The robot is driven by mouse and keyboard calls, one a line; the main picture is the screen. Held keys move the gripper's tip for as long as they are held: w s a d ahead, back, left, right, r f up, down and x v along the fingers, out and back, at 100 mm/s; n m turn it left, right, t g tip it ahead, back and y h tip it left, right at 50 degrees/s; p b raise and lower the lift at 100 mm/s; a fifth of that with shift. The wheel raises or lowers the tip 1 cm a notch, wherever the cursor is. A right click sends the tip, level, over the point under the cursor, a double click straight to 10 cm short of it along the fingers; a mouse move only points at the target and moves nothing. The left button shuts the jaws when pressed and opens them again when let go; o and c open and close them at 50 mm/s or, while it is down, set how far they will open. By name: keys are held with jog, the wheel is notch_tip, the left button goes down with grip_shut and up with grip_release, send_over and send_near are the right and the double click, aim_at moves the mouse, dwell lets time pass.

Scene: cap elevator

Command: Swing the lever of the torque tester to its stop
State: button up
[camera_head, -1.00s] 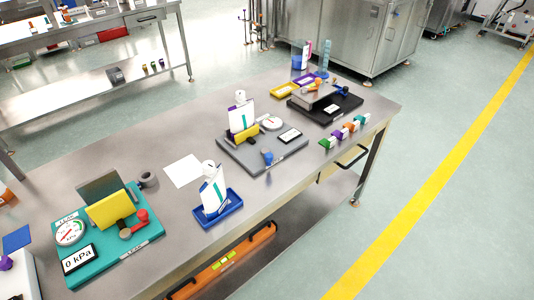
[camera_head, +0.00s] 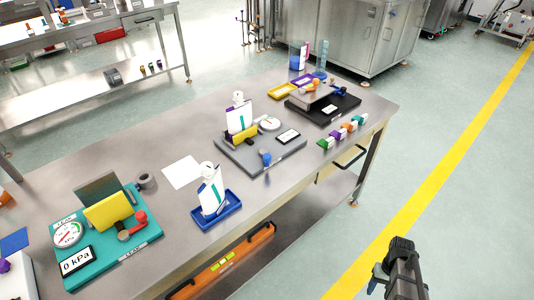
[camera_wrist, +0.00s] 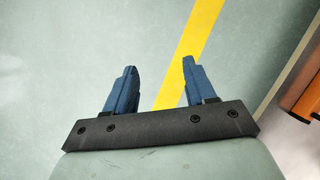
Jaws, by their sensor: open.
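A grey tester base (camera_head: 262,158) stands mid-bench in the head view, with a round dial (camera_head: 270,124), a small display (camera_head: 288,136) and a lever with a blue knob (camera_head: 266,158) at its front. It looks like the torque tester, but its label is too small to read. A white pouch with a spout (camera_head: 239,118) stands upright in its yellow holder (camera_head: 244,135). My gripper (camera_head: 376,282) is at the lower right, over the floor beyond the bench's front edge, well apart from the lever. In the wrist view its blue fingers (camera_wrist: 160,68) are apart and empty.
A teal tester (camera_head: 140,250) with a red lever and a "0 kPa" display stands front left. A blue tray (camera_head: 232,208) holds another pouch (camera_head: 211,190). A black device (camera_head: 345,106) stands at the back. Several coloured clips (camera_head: 325,144) line the right edge.

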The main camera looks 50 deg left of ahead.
jog(key=w+a+r+n+t, duration=0.1)
jog(key=w+a+r+n, duration=0.15)
jog(key=a+r, duration=0.45)
jog(key=w+a+r+n+t, duration=0.1)
jog(key=w+a+r, duration=0.25)
jog(key=a, duration=0.65)
jog(key=n+t+y, duration=0.1)
jog(key=n, duration=0.3)
send_near(267, 155)
jog(key=w+d+f, duration=0.2)
jog(key=d+f, duration=0.1)
jog(key=w+d+f, duration=0.3)
jog(key=d, duration=0.1)
jog(key=w+d+f, duration=0.3)
jog(key=f, duration=0.1)
jog(key=shift+d, duration=0.2)
jog(key=s+a+r+n, duration=0.1)
jog(key=s+a+r, duration=0.35)
jog(key=r, duration=0.25)
jog(key=s+a+r+n, duration=0.2)
jog(key=s+a+r, duration=0.25)
jog(key=r, duration=0.35)
jog(key=shift+m+t+y, duration=0.25)
jog(key=shift+t+y, duration=0.15)
jog(key=f, duration=1.4)
jog(key=shift+w+a+f, duration=0.1)
jog(key=shift+a, duration=0.25)
jog(key=shift+c, duration=0.2)
grip_shut()
